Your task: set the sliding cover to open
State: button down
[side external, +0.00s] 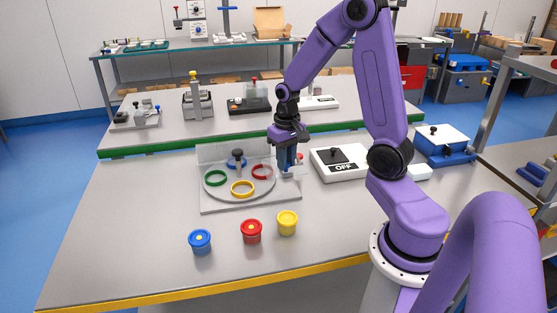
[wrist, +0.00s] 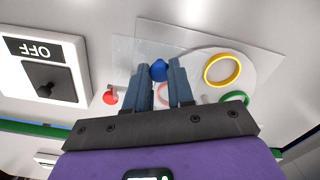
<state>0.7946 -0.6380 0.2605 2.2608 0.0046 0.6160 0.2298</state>
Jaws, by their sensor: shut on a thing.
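The sliding cover appears to be a clear sheet (wrist: 125,52) at one side of the round plate, its outline faint. A blue knob (wrist: 159,71) sits between my fingertips in the wrist view. My gripper (side external: 287,170) points down at the right edge of the grey fixture (side external: 250,206), and its fingers (wrist: 160,70) are shut on the blue knob. The round plate carries a yellow ring (side external: 242,196), a green ring (side external: 207,178), a red ring (side external: 262,179) and a blue ring (side external: 229,164). The red ring looks pale in the wrist view. I cannot tell how far the cover stands open.
A white box marked OFF (side external: 349,172) with a black switch stands right of the fixture. A small red knob (wrist: 110,97) is close to my fingers. Blue (side external: 200,244), red (side external: 251,235) and yellow (side external: 287,226) tubs stand in front. The table's left side is clear.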

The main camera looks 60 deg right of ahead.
jog(key=shift+s+d, duration=0.1)
jog(key=shift+d, duration=0.15)
jog(key=c, duration=1)
grip_release()
jog(key=shift+o, duration=0.2)
jog(key=shift+r, duration=0.15)
jog(key=shift+r, duration=0.25)
notch_tip(320, 180, up, 17)
jog(key=shift+f, duration=0.15)
